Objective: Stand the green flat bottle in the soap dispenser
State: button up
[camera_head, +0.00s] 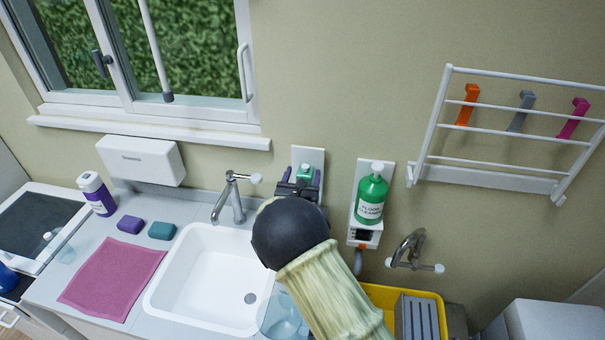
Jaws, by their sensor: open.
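A white wall-mounted dispenser plate (308,155) is behind the counter, right of the tap. A small green flat bottle (305,171) with a pale top is upright in front of this plate. My gripper (302,177) is open, with one purple fingertip on each side of the green bottle. Whether the fingers touch it cannot be told. My wrist and arm hide the lower part of the bottle and of the dispenser, so how the bottle rests there is hidden.
A larger green floor cleaner bottle (371,198) stands in a wall holder (363,234) close to the right. A tap (236,200) and sink (205,270) are left. A yellow bucket (378,292) and second tap (408,250) are lower right. A drying rack (500,180) hangs right.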

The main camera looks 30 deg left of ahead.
jog(key=b+v, duration=0.1)
jog(key=v, duration=0.4)
jog(key=shift+d+b, duration=0.15)
jog(key=shift+b, duration=0.2)
jog(key=shift+w+r, duration=0.15)
